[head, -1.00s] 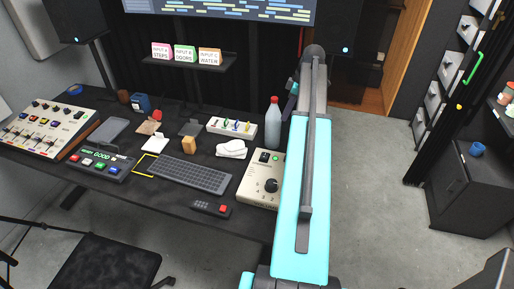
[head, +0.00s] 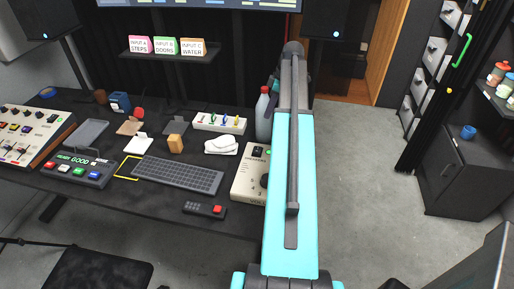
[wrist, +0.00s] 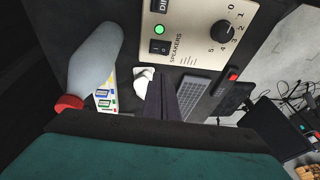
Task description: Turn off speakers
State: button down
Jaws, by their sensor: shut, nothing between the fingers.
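The beige speaker control box (head: 247,184) stands at the table's right end, partly hidden by my arm in the head view. In the wrist view the box (wrist: 196,44) shows the label SPEAKERS, a small black rocker switch (wrist: 159,47), a lit green light (wrist: 159,30) and a black dial (wrist: 223,32). My gripper (wrist: 172,88) shows as dark fingers in the wrist view, shut and empty, apart from the switch in the picture. It is hidden behind my arm in the head view. Two black speakers, left (head: 38,18) and right (head: 325,18), each show a small light.
A bottle (head: 263,115) with a red cap stands behind the box, close to my arm; it also shows in the wrist view (wrist: 92,62). A white mouse-like object (head: 221,146), keyboard (head: 178,174) and remote (head: 204,209) lie left of the box.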

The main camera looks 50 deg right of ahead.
jog(key=x, duration=0.1)
jog(key=b+x, duration=0.2)
jog(key=shift+s+d, duration=0.15)
jog(key=shift+d, duration=0.1)
jog(key=shift+f, duration=0.15)
jog(key=p, duration=0.3)
send_over(257, 151)
jog(key=d, duration=0.2)
notch_tip(257, 151, down, 9)
jog(key=shift+f, duration=0.15)
jog(key=shift+s+a+f+p, duration=0.15)
jog(key=shift+f+p, duration=0.1)
jog(key=shift+f, duration=0.4)
jog(key=shift+a+f+p, duration=0.2)
jog(key=shift+f, duration=0.45)
jog(key=shift+s+a+f+p, duration=0.15)
jog(key=shift+f+p, duration=0.1)
jog(key=shift+f, duration=0.35)
